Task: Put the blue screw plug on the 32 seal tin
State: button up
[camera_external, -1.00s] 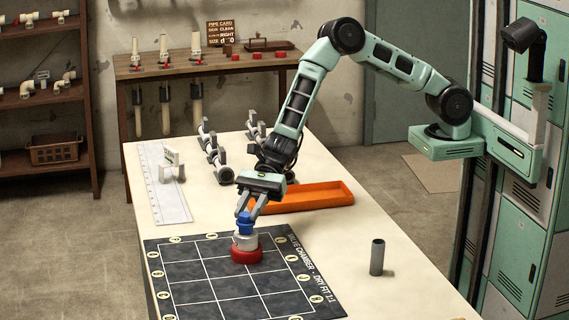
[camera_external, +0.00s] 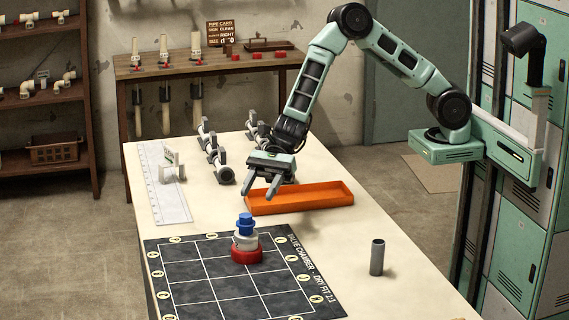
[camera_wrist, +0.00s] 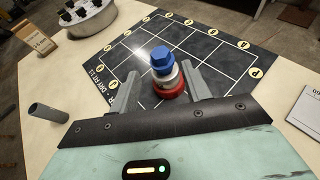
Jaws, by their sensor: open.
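The blue screw plug (camera_external: 245,225) stands upright on top of a white piece (camera_external: 245,241), which rests on a red round base (camera_external: 247,255) on the dark mat. I cannot read a number on the white or red piece. The stack also shows in the wrist view, with the blue plug (camera_wrist: 162,60) on top. My gripper (camera_external: 262,193) is open and empty, raised above and behind the stack, apart from it. In the wrist view its two fingers (camera_wrist: 163,85) are spread wide.
The gridded mat (camera_external: 190,290) covers the table's near end. An orange tray (camera_external: 300,205) lies behind it to the right. A grey tube (camera_external: 377,257) stands at the right. Several grey pipe holders (camera_external: 215,155) stand at the back. A ruler plate (camera_external: 165,195) lies at the left.

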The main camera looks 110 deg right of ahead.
jog(key=v, duration=0.5)
jog(key=s+a+r+n+g+h, duration=0.1)
jog(key=s+a+n+g, duration=0.3)
jog(key=s+a+n, duration=0.5)
jog(key=s+a+r+n+g, duration=0.2)
jog(key=s+a+n+g, duration=0.3)
jog(key=s, duration=0.8)
jog(key=s+d+n+h, duration=0.4)
jog(key=s+d+n, duration=0.1)
jog(key=s+n, duration=0.4)
jog(key=s+d+n+h, duration=0.5)
jog(key=s+d+n, duration=0.1)
jog(key=s+n, duration=0.4)
jog(key=shift+f+t, duration=0.4)
jog(key=shift+f, duration=0.1)
